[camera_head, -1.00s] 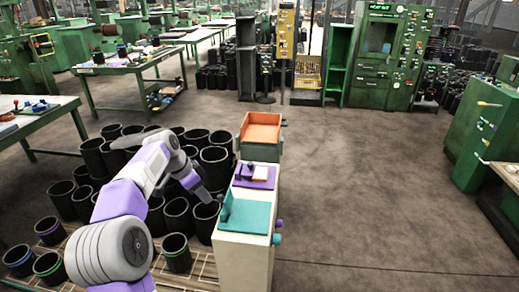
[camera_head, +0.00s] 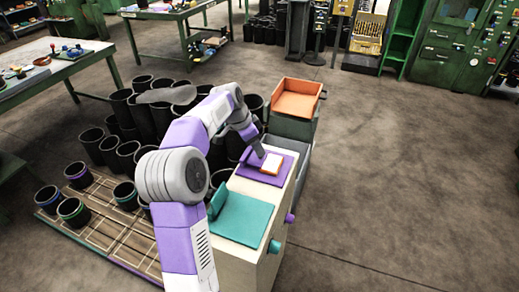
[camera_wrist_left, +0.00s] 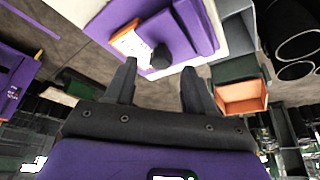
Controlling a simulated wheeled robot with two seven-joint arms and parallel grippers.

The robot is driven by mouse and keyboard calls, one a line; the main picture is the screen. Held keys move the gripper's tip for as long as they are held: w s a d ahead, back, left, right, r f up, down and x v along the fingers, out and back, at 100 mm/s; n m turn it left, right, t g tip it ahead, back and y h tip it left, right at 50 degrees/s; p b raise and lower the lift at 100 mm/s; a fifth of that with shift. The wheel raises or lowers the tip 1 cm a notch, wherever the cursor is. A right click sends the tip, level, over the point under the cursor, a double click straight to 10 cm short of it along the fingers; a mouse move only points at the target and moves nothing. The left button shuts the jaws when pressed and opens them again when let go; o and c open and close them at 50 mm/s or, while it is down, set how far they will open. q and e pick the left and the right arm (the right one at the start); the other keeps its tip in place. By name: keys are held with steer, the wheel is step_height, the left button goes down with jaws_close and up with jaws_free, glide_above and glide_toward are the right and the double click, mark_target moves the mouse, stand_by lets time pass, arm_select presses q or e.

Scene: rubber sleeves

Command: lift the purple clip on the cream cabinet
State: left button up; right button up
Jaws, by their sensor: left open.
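The cream cabinet (camera_head: 238,258) stands at the centre right, with a purple panel (camera_head: 283,156) on its top. A raised purple piece, which looks like the purple clip (camera_head: 249,158), is partly hidden by my left gripper (camera_head: 259,152) in the head view. In the wrist view the purple clip (camera_wrist_left: 196,22) rises from the panel, beyond my fingertips. My left gripper (camera_wrist_left: 160,72) is open with nothing between its fingers, close above the panel. An orange and white block (camera_wrist_left: 128,42) lies on the panel beside a dark round knob (camera_wrist_left: 160,56). My right gripper is out of view.
A teal panel with an upright teal flap (camera_head: 218,201) lies on the cabinet's near end. An orange tray (camera_head: 298,98) stands behind the cabinet. Black rubber sleeves (camera_head: 93,146) crowd the left side. The floor to the right is clear.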

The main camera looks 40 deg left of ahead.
arm_select(q)
steer(key=shift+x, duration=1.2)
steer(key=shift+w, duration=0.1)
jaws_close()
